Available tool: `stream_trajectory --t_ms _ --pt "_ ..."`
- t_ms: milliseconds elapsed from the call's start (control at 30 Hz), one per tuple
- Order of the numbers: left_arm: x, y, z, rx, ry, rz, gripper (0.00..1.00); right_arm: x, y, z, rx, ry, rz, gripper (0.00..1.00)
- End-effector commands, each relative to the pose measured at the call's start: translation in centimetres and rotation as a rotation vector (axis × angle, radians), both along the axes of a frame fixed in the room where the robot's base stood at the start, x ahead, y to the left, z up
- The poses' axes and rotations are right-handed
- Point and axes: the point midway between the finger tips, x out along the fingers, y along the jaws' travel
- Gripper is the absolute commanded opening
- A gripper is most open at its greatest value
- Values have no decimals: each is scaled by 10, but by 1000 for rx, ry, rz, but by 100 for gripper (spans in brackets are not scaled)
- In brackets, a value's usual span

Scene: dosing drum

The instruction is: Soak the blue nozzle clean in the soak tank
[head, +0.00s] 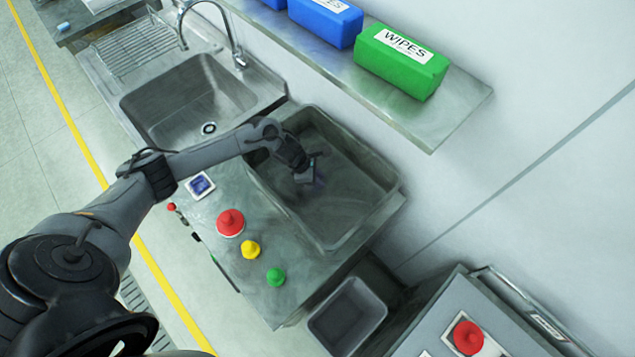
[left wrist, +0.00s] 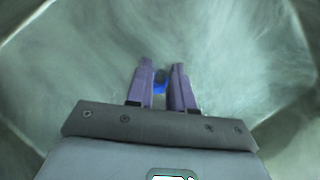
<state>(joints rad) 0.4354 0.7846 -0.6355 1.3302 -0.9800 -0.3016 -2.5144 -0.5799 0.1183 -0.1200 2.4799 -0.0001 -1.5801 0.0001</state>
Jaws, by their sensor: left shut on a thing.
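The soak tank (head: 375,218) is a grey rectangular basin set in the counter right of the sink. My left gripper (head: 313,180) reaches down inside its walls. In the left wrist view the gripper (left wrist: 161,84) has its two fingers close together on a small blue piece, the blue nozzle (left wrist: 160,86). Most of the nozzle is hidden between the fingers. Hazy grey-green surfaces of the tank surround them. I cannot tell how deep the nozzle sits or whether it touches the bottom. My right gripper is not in view.
Red (head: 230,222), yellow (head: 250,250) and green (head: 276,278) cone-like pieces stand on the counter before the tank. The sink (head: 190,100) is at the left. A shelf with a green wipes box (head: 402,62) overhangs behind. A grey bin (head: 347,315) stands at the right.

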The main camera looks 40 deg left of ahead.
Motion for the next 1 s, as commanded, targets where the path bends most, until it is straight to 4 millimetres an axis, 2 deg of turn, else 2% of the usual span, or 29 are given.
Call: stream_trajectory --t_ms 533,1000 --pt "0 0 2 0 0 0 0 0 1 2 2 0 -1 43" --pt "0 0 38 1 -1 0 0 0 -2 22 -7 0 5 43"
